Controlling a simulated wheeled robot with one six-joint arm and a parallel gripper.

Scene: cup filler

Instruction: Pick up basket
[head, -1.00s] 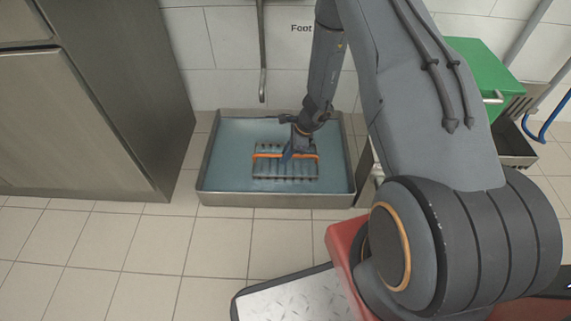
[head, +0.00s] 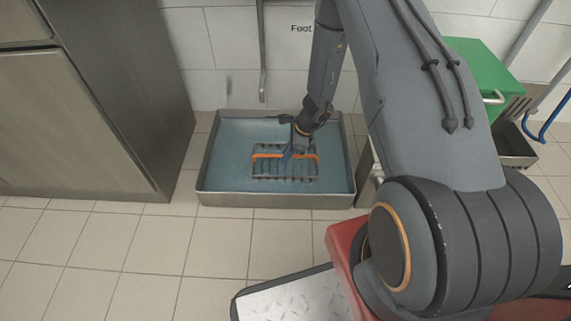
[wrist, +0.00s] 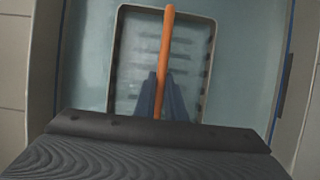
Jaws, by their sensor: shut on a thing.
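The basket (head: 270,176) is a grey, slotted, rectangular thing with an orange handle (head: 262,156) across it. It is in the blue water of a shallow metal basin (head: 225,199). My gripper (head: 292,153) reaches down from above and is shut on the orange handle. In the wrist view the two blue fingers (wrist: 161,98) stand on either side of the handle (wrist: 167,45), with the basket's pale rim (wrist: 121,50) around it. The near end of the basket is hidden by my gripper. I cannot tell whether the basket touches the basin floor.
The basin's walls surround the basket, with open water (head: 225,150) to its left. A steel cabinet (head: 80,120) stands at the left and a tiled wall behind. A green box (head: 480,65) is at the right. Tiled floor (head: 150,250) is clear in front.

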